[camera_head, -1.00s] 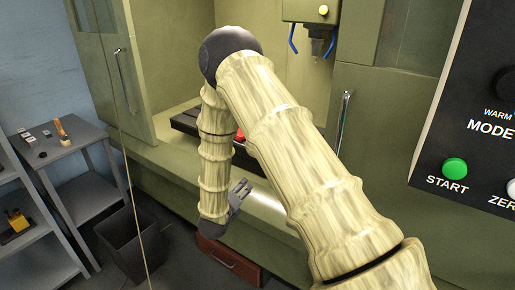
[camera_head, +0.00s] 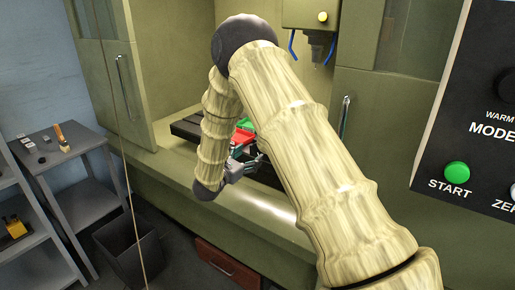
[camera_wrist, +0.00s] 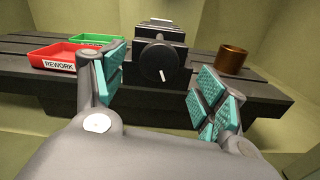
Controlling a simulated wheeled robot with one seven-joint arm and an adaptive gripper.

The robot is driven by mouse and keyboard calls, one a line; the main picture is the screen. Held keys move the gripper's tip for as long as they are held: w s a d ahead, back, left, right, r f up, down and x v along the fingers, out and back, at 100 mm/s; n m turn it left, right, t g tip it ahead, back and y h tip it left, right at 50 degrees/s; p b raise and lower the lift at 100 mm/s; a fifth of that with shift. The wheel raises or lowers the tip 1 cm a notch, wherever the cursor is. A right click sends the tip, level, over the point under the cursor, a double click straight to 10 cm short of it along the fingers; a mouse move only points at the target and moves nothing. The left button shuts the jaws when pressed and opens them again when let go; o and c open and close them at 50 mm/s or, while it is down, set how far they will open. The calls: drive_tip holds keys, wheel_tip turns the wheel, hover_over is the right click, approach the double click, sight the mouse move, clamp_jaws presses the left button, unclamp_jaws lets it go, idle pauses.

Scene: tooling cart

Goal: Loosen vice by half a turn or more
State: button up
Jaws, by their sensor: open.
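The vice (camera_wrist: 160,42) stands on a dark slotted table in the wrist view. A round dark knob with a white mark (camera_wrist: 160,66) sits on its front. My gripper (camera_wrist: 163,88) is open and empty, with its teal-padded fingers to the left and right of the knob. The knob lies beyond the fingers and looks apart from them. In the head view my gripper (camera_head: 250,165) is at the front of the machine opening, and my arm hides the vice.
A red tray marked REWORK (camera_wrist: 68,56) and a green tray (camera_wrist: 98,39) sit left of the vice. A copper-coloured cylinder (camera_wrist: 232,59) stands to its right. The slotted table (camera_wrist: 262,92) has a bare front edge. A control panel with a green START button (camera_head: 457,172) is at the right.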

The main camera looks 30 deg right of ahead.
sight(257, 150)
drive_tip(key=shift+p+x, duration=0.8)
drive_tip(key=shift+x, duration=2.4)
drive_tip(key=c, duration=1)
drive_tip(key=shift+c, duration=0.2)
drive_tip(key=shift+f+b, duration=0.1)
drive_tip(key=shift+b, duration=0.2)
